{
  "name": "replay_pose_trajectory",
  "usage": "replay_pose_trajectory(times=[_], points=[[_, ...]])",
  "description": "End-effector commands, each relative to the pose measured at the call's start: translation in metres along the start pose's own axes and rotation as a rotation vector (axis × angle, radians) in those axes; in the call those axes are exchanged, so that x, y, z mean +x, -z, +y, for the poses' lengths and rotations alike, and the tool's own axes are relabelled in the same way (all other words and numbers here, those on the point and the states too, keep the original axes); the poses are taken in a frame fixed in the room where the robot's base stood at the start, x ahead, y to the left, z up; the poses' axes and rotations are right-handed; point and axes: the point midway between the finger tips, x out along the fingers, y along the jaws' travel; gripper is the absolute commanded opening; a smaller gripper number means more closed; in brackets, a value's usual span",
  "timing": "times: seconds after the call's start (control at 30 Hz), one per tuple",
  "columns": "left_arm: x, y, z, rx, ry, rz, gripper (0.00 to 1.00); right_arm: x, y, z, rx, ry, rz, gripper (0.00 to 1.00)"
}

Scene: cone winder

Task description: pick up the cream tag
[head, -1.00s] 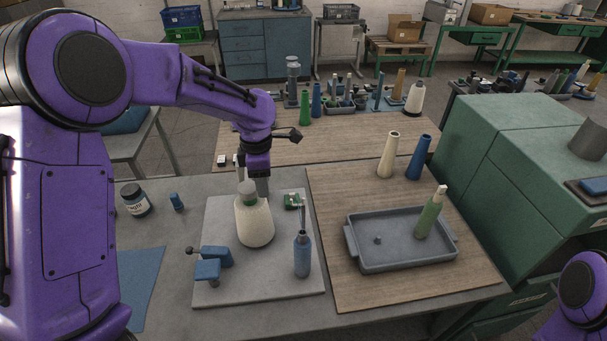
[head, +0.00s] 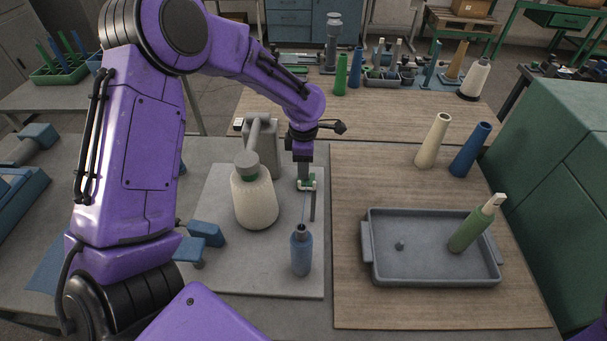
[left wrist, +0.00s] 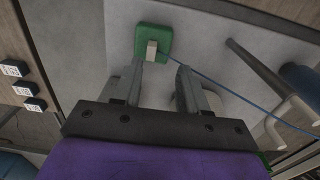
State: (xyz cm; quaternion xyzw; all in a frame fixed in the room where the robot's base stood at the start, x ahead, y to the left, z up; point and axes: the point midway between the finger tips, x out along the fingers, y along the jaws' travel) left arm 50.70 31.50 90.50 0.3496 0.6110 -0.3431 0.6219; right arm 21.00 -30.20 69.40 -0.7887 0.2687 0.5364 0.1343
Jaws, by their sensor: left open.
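The cream tag (left wrist: 151,49) is a small upright block on a green pad (left wrist: 160,33) in the left wrist view. A thin blue thread runs from it to the right. My right gripper is not in view.
A cream yarn cone (head: 255,203) and a grey post (head: 262,145) stand left of my gripper. A blue bottle (head: 302,255) stands in front. A grey tray (head: 432,272) with a leaning green cone (head: 470,232) is to the right. Cream and blue cones stand behind it.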

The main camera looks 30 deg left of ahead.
Motion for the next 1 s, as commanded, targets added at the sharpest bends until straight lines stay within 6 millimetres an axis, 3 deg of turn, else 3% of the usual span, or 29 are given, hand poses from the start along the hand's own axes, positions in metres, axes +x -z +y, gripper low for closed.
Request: replay_pose_trajectory(times=[0.13,0.37,0.4,0.5,0.53,0.87,1.0], points=[[0.025,0.001,0.002,-0.004,0.004,0.002,0.43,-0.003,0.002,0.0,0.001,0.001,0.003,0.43],[0.029,0.0,0.003,-0.003,0.001,0.003,0.43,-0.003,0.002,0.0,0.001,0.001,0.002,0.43],[0.029,0.0,0.003,-0.003,0.001,0.003,0.39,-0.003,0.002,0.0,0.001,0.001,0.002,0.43],[0.029,-0.001,0.003,-0.001,0.001,0.003,0.07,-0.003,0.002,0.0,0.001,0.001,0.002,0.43],[0.029,-0.001,0.003,-0.001,0.001,0.003,0.0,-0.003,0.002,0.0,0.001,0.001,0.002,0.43],[0.028,0.0,0.003,-0.002,0.002,0.003,0.0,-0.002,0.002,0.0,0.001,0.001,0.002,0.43],[0.01,-0.001,0.004,-0.002,-0.003,0.003,0.0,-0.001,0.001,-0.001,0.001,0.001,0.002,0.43]])
